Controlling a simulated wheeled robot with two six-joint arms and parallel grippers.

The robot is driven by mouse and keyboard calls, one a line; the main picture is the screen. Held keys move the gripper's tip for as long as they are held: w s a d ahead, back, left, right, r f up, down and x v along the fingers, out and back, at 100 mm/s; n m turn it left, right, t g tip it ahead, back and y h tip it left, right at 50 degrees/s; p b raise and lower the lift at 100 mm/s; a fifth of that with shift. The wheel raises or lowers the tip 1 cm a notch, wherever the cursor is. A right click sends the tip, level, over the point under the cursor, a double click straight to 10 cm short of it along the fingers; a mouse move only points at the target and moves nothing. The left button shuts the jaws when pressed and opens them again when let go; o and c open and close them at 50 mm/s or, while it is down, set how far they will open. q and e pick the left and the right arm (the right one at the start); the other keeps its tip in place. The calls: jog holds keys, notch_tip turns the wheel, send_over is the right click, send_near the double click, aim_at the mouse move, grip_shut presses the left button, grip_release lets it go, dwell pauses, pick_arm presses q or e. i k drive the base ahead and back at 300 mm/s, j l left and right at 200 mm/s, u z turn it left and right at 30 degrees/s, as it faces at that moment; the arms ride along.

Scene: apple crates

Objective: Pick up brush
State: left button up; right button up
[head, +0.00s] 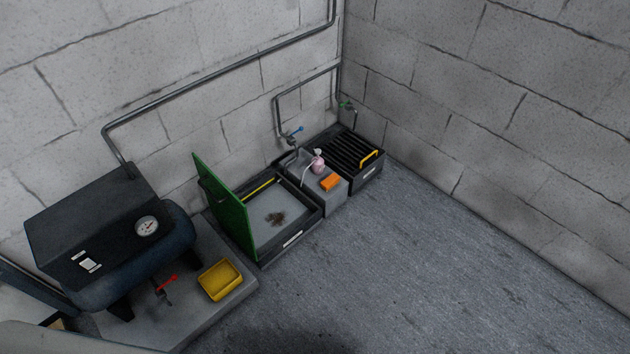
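No brush can be made out for certain. A thin yellow bar (260,187) lies along the back edge inside an open dark box (292,239); it may be a brush handle, but it is too small to tell. Neither of my grippers is in view.
A dark tank with a gauge (147,226) and a yellow tray (220,280) stand on a grey slab at left. A pink bottle (318,162) and orange sponge (331,182) sit by a black slatted unit (352,150). The floor (440,270) at right is clear.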

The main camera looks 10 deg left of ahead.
aim_at(327, 184)
jog(key=i+l+u, duration=0.25)
jog(key=u, duration=0.15)
jog(key=i+l+u, duration=0.3)
jog(key=u, duration=0.15)
